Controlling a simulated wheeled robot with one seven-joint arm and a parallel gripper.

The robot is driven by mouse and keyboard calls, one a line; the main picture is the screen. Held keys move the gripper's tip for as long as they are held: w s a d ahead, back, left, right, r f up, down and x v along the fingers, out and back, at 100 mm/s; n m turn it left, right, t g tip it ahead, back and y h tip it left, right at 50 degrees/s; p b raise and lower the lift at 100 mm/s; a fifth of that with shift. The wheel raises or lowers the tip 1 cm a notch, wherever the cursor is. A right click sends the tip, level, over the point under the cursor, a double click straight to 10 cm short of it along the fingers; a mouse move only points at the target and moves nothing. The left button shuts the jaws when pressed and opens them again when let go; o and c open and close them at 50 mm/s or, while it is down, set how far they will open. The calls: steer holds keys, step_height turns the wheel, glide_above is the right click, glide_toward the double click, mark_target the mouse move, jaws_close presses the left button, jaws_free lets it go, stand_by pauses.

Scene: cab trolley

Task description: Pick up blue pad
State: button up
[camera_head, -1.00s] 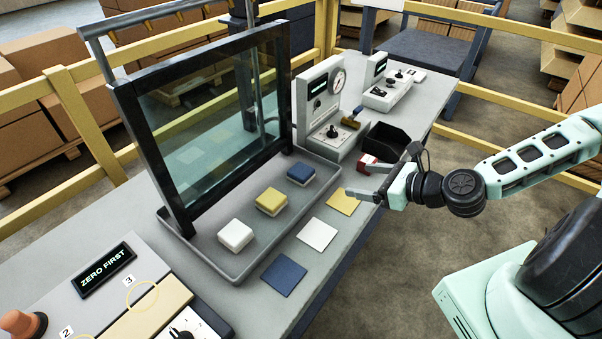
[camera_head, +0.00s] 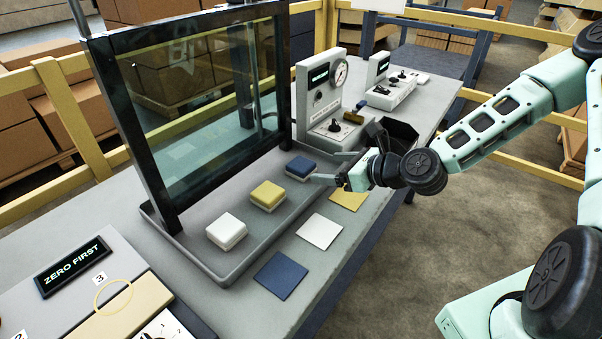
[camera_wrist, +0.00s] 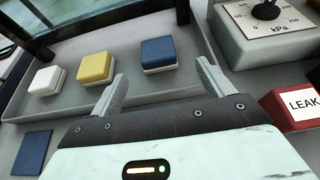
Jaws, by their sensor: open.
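The blue pad (camera_head: 300,166) is a small block with a blue top and pale base, at the far end of the grey tray (camera_head: 240,266), beside the yellow pad (camera_head: 267,195) and white pad (camera_head: 226,231). In the wrist view the blue pad (camera_wrist: 158,51) lies ahead of and between my fingertips, with a gap. My gripper (camera_head: 323,167) is open and empty, just right of the blue pad in the head view. It also shows in the wrist view (camera_wrist: 162,72). A flat blue square (camera_head: 281,275) lies on the table outside the tray.
A framed glass pane (camera_head: 195,110) stands upright behind the pads. A gauge box (camera_head: 322,100) stands beyond the tray's far end. A red box marked LEAK (camera_wrist: 295,108) is close on the right. Flat white (camera_head: 320,231) and yellow squares lie along the table front.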

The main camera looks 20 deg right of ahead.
mark_target(311, 168)
steer(key=shift+x, duration=3.4)
steer(key=shift+s+a+f, duration=0.1)
steer(key=shift+s+f, duration=0.05)
steer(key=shift+f, duration=0.05)
steer(key=c, duration=1.1)
